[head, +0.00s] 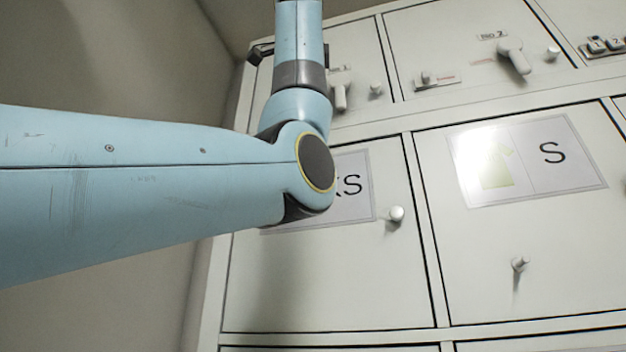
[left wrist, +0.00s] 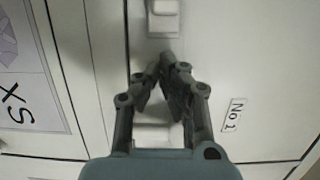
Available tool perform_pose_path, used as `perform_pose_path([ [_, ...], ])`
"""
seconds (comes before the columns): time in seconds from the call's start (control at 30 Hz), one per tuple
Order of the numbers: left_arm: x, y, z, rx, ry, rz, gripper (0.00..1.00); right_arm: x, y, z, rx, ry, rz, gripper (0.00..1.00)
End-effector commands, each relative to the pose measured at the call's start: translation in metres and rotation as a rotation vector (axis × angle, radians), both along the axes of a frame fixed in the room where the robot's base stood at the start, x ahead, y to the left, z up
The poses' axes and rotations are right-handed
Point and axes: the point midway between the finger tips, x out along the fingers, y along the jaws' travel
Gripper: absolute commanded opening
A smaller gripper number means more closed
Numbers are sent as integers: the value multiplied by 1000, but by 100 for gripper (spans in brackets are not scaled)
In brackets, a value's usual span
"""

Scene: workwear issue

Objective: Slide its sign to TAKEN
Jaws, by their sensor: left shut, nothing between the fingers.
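My left gripper (left wrist: 166,62) is in front of the door labelled No 1 (left wrist: 232,115) in the left wrist view. Its dark fingertips are together with nothing between them. A pale raised block (left wrist: 163,18), possibly the door's sliding sign, lies just beyond the tips; no lettering is readable, and I cannot tell if they touch it. A pale handle (left wrist: 152,131) is partly hidden behind the fingers. In the head view my left arm covers the left part of door No 1 (head: 354,50). Its sign is not visible there. My right gripper is not in view.
Door No 1 has a drooping handle (head: 341,92) and a knob (head: 376,88). Below are XS (head: 352,186) and S (head: 550,152) doors with protruding knobs.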

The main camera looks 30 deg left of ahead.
Motion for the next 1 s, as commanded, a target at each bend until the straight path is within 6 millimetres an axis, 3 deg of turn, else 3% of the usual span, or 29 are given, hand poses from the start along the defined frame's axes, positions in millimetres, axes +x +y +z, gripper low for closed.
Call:
perform_pose_path([
  [0.2,-6,22,0,0,-1,-1,0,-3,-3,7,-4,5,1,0],
  [0.63,-7,27,-1,1,0,0,0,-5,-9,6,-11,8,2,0],
  [0.9,-17,66,-2,0,1,2,0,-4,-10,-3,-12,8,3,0],
  [1.0,-18,70,-1,0,1,0,0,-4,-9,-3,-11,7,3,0],
])
